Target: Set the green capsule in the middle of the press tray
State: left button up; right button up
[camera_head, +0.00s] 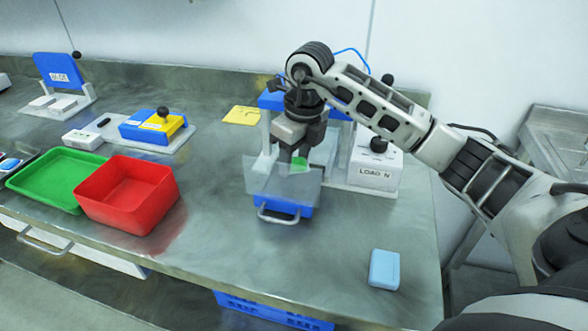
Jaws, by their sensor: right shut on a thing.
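The green capsule (299,163) shows as a small green patch just under my right gripper (294,157). My right gripper points down and is shut on the capsule, most of which its fingers hide. The press tray (286,207) is a blue drawer with a metal handle, pulled out at the front of the press (268,102). A clear panel stands around the tray and blurs its inside. The gripper is over the rear part of the tray. I cannot tell whether the capsule touches the tray. My left gripper is not in view.
A white box labelled LOAD N (375,165) with a black knob stands close right of the press. A red bin (127,194) and a green tray (57,180) are at left. A light blue block (384,269) lies front right. The bench between is clear.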

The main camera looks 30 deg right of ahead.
jog(key=shift+f, duration=1.85)
jog(key=shift+f, duration=0.1)
jog(key=o, duration=1)
jog(key=shift+c, duration=0.2)
notch_tip(320, 180, up, 12)
jog(key=s, duration=0.1)
jog(key=shift+s+d, duration=0.3)
jog(key=shift+s, duration=0.05)
